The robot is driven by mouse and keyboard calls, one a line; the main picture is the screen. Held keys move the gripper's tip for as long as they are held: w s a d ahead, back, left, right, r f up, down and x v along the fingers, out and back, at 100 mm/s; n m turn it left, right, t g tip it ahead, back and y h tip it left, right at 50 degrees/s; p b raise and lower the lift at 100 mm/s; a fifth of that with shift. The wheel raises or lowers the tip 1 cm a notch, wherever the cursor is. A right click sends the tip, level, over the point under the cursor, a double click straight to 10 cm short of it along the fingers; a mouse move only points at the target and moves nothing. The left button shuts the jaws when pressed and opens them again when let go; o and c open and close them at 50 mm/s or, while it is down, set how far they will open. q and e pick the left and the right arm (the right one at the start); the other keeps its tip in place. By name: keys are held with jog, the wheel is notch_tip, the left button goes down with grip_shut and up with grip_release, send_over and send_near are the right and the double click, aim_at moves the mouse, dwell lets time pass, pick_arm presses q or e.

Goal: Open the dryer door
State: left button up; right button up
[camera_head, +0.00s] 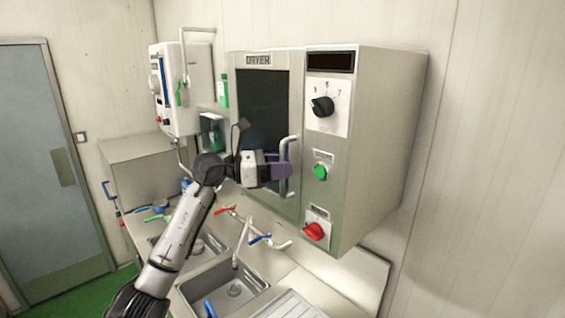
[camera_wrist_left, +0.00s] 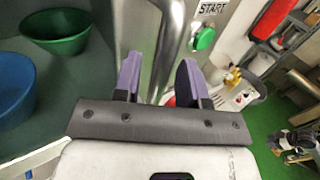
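The dryer (camera_head: 376,150) is a wall-mounted metal cabinet with a dark-windowed door (camera_head: 262,100) on its front left; the door looks shut. Its vertical metal handle (camera_head: 289,160) is on the door's right side. My left gripper (camera_head: 283,171) is at the lower part of the handle. In the left wrist view, the purple fingers (camera_wrist_left: 160,78) are apart, with the bright handle (camera_wrist_left: 172,45) showing between them. I cannot tell whether either finger touches it. My right gripper is in neither view.
The dryer's right panel has a black dial (camera_head: 322,106), a green start button (camera_head: 320,172) and a red knob (camera_head: 316,232). Sinks with taps (camera_head: 240,242) lie below. A green bowl (camera_wrist_left: 57,31) and a blue bowl (camera_wrist_left: 14,88) show in the wrist view.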

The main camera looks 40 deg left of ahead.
pick_arm(q)
jog(key=shift+w+d, duration=0.1)
grip_shut()
dwell(0.4)
